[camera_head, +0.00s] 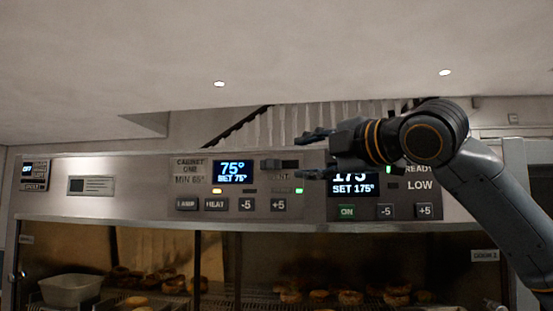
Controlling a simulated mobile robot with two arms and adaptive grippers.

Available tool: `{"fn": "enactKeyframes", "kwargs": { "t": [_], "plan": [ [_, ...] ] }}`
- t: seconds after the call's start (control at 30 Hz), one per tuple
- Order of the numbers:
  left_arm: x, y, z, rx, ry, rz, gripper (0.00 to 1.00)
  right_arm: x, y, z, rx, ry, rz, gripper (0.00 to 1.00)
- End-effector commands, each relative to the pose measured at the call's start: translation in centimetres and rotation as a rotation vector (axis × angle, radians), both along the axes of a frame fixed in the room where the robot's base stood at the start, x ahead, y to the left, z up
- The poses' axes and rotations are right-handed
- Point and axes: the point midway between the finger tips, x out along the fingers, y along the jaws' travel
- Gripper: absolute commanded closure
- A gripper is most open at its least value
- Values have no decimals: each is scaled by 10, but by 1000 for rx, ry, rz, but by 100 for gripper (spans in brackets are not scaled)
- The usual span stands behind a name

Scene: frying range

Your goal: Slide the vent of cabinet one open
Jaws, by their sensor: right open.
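Cabinet one's control panel (190,178) runs along the top of the heated cabinet, with its label, a display reading 75° and SET 75°, and a row of buttons below. The vent slider (279,164) is a dark knob on a short track to the right of that display, with the partly covered word VENT under it. My right gripper (318,154) comes in from the right with its fingers pointing left. Its jaws are open and empty, just right of the vent slider. I cannot tell whether a finger touches the knob. My left gripper is not in view.
A second display (352,187) reading SET 175° is partly covered by my right gripper. Below the panel, glass-fronted shelves hold several round baked goods (350,297) and a pale bin (70,290). A stair railing (300,122) stands behind. The space left of the slider is clear.

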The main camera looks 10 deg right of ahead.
Motion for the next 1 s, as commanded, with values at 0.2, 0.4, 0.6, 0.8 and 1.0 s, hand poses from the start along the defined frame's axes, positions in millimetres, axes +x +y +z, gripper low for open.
{"fn": "enactKeyframes", "kwargs": {
  "t": [0.2, 0.4, 0.6, 0.8, 1.0],
  "plan": [
    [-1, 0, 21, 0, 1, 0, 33, 45, 19, 3, -1, 4, -1, 56],
    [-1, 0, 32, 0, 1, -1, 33, 75, 31, 3, 1, 1, 0, 56],
    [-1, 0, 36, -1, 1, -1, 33, 88, 36, 1, 0, 0, 0, 56],
    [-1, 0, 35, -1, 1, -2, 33, 89, 37, 0, 0, 0, 0, 56],
    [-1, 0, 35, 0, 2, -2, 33, 89, 37, 0, 0, 0, 0, 78]
  ]
}}
